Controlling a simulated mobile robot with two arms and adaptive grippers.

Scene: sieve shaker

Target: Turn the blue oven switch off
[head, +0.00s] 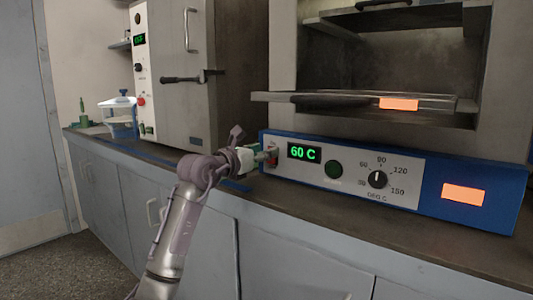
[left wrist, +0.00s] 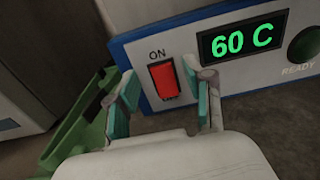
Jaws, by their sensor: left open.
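The blue oven (head: 470,205) has a white control panel at its base, with a lit green display (head: 304,152) reading 60 C. The red rocker switch (left wrist: 164,79) under the label ON is at the left end of the panel in the left wrist view. Contact with the panel cannot be told. My right gripper is not in view.
A dial (head: 377,180) and a dark green READY button (head: 333,169) are right of the display. A green object (left wrist: 75,130) lies beside the left finger.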

